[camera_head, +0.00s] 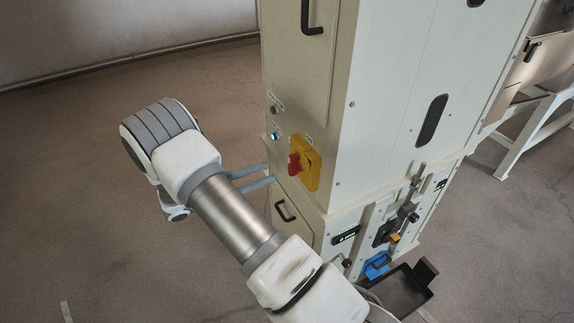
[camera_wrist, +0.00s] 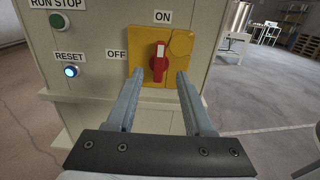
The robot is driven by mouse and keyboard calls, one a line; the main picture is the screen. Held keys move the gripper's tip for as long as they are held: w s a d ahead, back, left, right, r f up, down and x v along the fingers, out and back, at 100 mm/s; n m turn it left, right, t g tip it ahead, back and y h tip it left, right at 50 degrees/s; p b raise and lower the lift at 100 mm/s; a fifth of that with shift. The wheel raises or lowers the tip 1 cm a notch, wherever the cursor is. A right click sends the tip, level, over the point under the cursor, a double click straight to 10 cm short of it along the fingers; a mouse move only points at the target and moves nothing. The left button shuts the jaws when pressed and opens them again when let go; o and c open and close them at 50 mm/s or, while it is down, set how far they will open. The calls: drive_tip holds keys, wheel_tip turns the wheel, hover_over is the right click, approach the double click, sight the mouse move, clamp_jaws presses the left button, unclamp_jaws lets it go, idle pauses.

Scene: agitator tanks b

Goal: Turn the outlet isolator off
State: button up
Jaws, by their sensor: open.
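The outlet isolator is a red rotary handle (camera_head: 294,163) on a yellow plate (camera_head: 313,171) on the cream cabinet's face. In the wrist view the red handle (camera_wrist: 159,64) stands upright, its white mark at the top under the ON label (camera_wrist: 162,17). The OFF label (camera_wrist: 117,55) is left of the yellow plate (camera_wrist: 184,64). My gripper (camera_wrist: 160,76) is open and empty, its two grey fingers pointing at the plate with the handle between them in the picture. In the head view my gripper (camera_head: 270,174) ends a little short of the handle.
Left of the plate are a green RUN STOP button (camera_wrist: 59,20) and a lit blue RESET button (camera_wrist: 71,71). A black drawer handle (camera_head: 285,211) is lower on the cabinet. A blue latch (camera_head: 377,266) and black tray (camera_head: 405,289) are at lower right. Floor left of the cabinet is clear.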

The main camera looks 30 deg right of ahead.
sight(289, 164)
drive_tip(key=d, duration=0.8)
drive_tip(key=shift+w+b, duration=0.15)
drive_tip(key=shift+b, duration=0.15)
drive_tip(key=shift+c, duration=0.3)
clamp_jaws()
